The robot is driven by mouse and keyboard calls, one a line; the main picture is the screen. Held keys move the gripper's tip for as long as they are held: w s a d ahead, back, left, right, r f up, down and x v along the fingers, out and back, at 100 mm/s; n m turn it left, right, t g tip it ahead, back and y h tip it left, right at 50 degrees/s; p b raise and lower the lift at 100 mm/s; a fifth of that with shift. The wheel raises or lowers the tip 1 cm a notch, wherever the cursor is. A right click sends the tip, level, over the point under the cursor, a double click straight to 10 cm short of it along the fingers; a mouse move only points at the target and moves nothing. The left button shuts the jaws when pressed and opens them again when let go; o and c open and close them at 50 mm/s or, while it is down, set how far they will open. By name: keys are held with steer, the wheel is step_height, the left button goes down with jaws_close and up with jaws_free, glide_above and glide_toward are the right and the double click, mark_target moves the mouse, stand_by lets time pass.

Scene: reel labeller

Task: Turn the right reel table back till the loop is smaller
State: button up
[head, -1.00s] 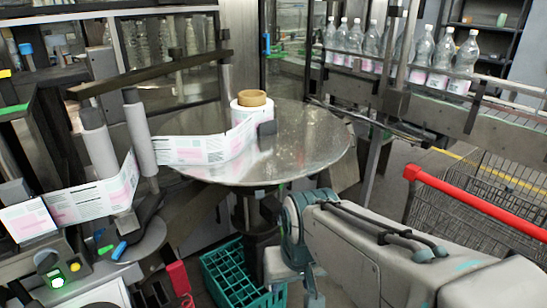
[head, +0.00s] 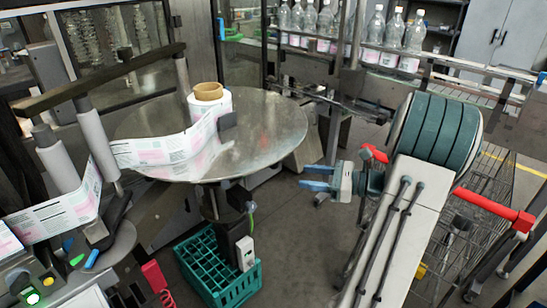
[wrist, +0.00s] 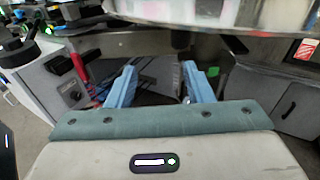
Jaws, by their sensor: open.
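The right reel table (head: 262,108) is a round, shiny metal disc in the head view. On it stands a white label reel (head: 222,100) with a brown cardboard core (head: 208,91). The printed label web (head: 165,150) bows out from the reel over the disc's front and runs left towards the grey rollers. My gripper (head: 308,178), with blue fingers, is open and empty, right of the disc and apart from it. The wrist view shows its spread fingers (wrist: 158,70) below the disc's edge (wrist: 215,15).
A green crate (head: 218,272) stands on the floor below the disc. A trolley with a red handle (head: 495,210) is at the right, behind my arm. Bottles (head: 390,30) stand on a conveyor at the back. The floor between disc and arm is clear.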

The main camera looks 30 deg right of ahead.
mark_target(274, 161)
steer(key=shift+m+t, duration=0.8)
steer(key=shift+t, duration=0.1)
steer(key=p+x, duration=0.1)
steer(key=x, duration=0.3)
steer(key=w+d+p+x, duration=0.1)
steer(key=x, duration=0.6)
steer(key=shift+w+d+p, duration=0.15)
steer(key=shift+w+p, duration=0.25)
steer(key=shift+w, duration=0.1)
jaws_close()
